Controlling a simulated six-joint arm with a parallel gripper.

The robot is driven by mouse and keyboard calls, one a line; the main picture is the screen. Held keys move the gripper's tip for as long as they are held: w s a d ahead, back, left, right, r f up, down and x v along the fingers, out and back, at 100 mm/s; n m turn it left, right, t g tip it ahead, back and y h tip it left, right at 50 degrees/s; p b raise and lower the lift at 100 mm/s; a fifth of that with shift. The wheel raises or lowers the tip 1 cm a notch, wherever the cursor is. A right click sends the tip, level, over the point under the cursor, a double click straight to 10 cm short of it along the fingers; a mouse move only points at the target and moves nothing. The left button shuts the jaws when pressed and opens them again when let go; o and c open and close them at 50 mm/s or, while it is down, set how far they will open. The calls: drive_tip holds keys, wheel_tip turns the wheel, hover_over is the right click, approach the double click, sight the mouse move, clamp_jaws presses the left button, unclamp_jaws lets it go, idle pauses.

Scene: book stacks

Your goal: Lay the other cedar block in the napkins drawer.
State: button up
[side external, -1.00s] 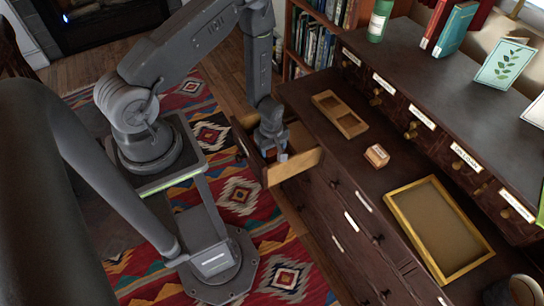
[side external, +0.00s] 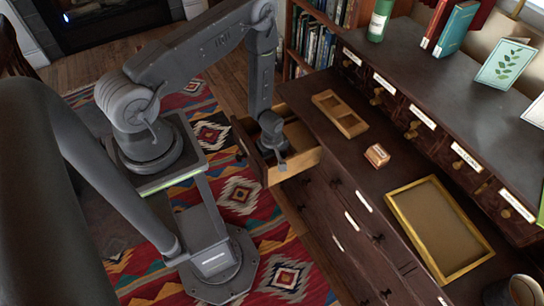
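A small cedar-coloured block (side external: 377,155) sits on the dark dresser top, between the two-compartment wooden tray and the gold-rimmed tray. An open drawer (side external: 297,162) with light wooden walls juts from the upper left of the dresser; I cannot read a label on it. My gripper (side external: 279,160) points down into this drawer, near its left-middle part. The drawer walls and the arm hide much of the inside. I cannot see whether the fingers are open or shut, or whether a block lies beneath them.
The two-compartment wooden tray (side external: 340,114) and the gold-rimmed tray (side external: 440,228) lie on the dresser top. A raised row of labelled small drawers (side external: 412,130) runs behind them. A green bottle (side external: 380,20), books (side external: 456,28) and a leaf card (side external: 505,62) stand above.

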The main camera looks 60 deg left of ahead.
drive_tip(key=shift+r, duration=0.1)
drive_tip(key=w+d+r+m+t, duration=0.15)
drive_tip(key=r+m, duration=0.25)
drive_tip(key=r, duration=1.3)
drive_tip(key=w+d+r+m+t, duration=0.1)
drive_tip(key=d+r+m, duration=0.25)
drive_tip(key=r, duration=1.45)
drive_tip(key=s+d+r+m+t, duration=0.1)
drive_tip(key=s+d+r+m, duration=0.1)
drive_tip(key=s+r+m, duration=0.3)
drive_tip(key=s+d+r+m+t, duration=0.2)
drive_tip(key=s+r+m, duration=0.3)
drive_tip(key=s+r, duration=0.4)
wheel_tip(320, 180, up, 2)
drive_tip(key=shift+d+r, duration=0.1)
drive_tip(key=shift+d, duration=0.2)
drive_tip(key=shift+m, duration=0.25)
drive_tip(key=shift+c, duration=0.2)
